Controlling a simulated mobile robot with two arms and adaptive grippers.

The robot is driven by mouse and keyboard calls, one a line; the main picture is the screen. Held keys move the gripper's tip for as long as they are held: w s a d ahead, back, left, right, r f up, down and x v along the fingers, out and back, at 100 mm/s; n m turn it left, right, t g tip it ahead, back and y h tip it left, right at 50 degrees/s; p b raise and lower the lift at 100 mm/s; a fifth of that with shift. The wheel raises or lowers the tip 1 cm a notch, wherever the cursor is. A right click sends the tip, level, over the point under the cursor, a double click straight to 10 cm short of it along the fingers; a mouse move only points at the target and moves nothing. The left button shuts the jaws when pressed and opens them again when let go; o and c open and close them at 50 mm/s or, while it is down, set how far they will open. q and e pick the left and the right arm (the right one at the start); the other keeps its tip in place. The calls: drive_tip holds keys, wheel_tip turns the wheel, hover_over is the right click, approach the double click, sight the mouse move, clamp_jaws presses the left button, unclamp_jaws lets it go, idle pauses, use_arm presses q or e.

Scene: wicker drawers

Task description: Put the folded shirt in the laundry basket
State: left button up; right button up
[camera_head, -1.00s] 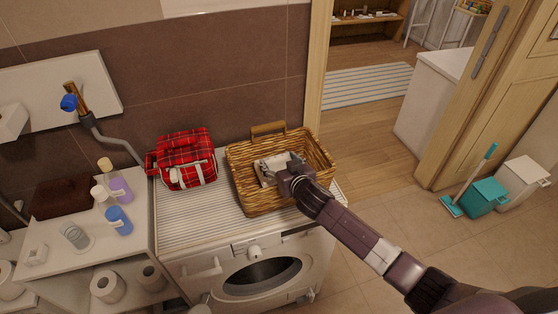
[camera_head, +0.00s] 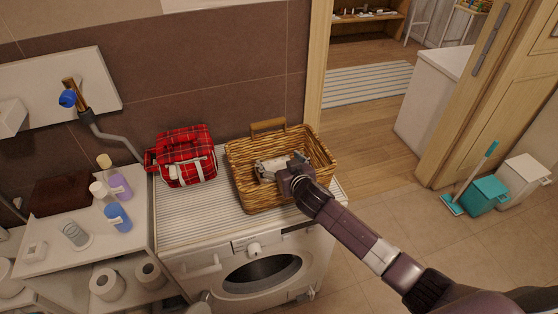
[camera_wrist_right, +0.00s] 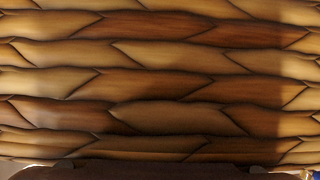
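A red plaid folded shirt (camera_head: 187,158) with white strips lies on top of the washing machine, left of the basket. The wicker laundry basket (camera_head: 240,190) stands on the same top at the right, with a raised handle at its back. My right gripper (camera_head: 271,170) is over the basket's opening, its pale fingers spread apart and nothing seen between them. The arm hides part of the basket's right front rim. The right wrist view is filled with woven wicker (camera_wrist_right: 160,80), very close. My left gripper is not in view.
The washing machine (camera_head: 197,226) has a striped top, with bare room in front of the shirt. A white shelf unit (camera_head: 130,248) at the left holds bottles (camera_head: 118,219) and paper rolls. A tiled wall is behind. A teal bin (camera_head: 484,196) stands on the floor at the right.

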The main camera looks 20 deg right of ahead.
drive_tip(key=shift+r+p, duration=0.55)
drive_tip(key=shift+r, duration=0.1)
drive_tip(key=shift+s, duration=0.3)
drive_tip(key=b+v, duration=0.2)
drive_tip(key=v, duration=0.9)
drive_tip(key=shift+s, duration=0.2)
